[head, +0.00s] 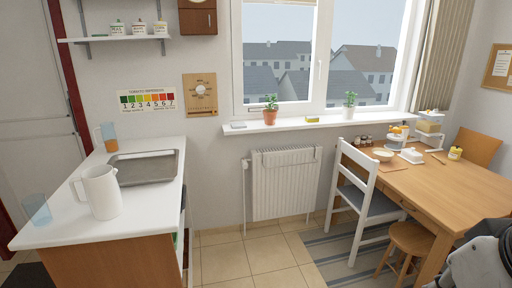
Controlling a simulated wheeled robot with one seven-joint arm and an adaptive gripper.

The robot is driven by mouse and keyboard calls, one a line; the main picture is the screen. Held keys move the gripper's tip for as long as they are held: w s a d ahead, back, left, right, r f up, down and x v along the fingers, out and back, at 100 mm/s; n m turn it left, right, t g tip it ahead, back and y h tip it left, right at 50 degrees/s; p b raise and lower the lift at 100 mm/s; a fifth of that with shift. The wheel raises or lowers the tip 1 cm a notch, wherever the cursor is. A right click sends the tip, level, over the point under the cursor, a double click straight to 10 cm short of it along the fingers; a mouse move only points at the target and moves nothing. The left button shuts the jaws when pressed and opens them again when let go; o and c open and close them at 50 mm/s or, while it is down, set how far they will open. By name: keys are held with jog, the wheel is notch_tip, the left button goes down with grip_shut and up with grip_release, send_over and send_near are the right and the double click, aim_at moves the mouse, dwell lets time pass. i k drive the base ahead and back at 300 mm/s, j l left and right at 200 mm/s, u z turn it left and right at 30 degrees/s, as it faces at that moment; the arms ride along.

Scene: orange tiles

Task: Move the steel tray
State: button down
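The steel tray (143,181) is a grey, shallow rectangular tray with a raised rim. It lies flat on the white counter (75,229) at the left, towards the counter's back and right edge. A white pitcher (100,192) stands in front of it and to its left, close to its near left corner. The tray looks empty. My gripper's fingers cannot be made out; only a dark part of my arm shows at the bottom right corner, far from the tray.
A pitcher with orange liquid (109,138) stands behind the tray and a bluish glass (38,209) at the counter's left. A wooden table (440,187) with dishes, a white chair (353,195) and a stool (411,238) are at the right. Tiled floor (225,262) beside the counter is clear.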

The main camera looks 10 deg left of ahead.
aim_at(139, 169)
jog(key=i+u, duration=0.15)
jog(key=i, duration=0.3)
jog(key=i+l+u, duration=0.2)
jog(key=i, duration=0.2)
jog(key=i+l+u, duration=0.15)
jog(key=i, duration=0.3)
jog(key=i+l+u, duration=0.15)
jog(key=i, duration=0.25)
jog(key=i+l+u, duration=1.3)
jog(key=l, duration=0.35)
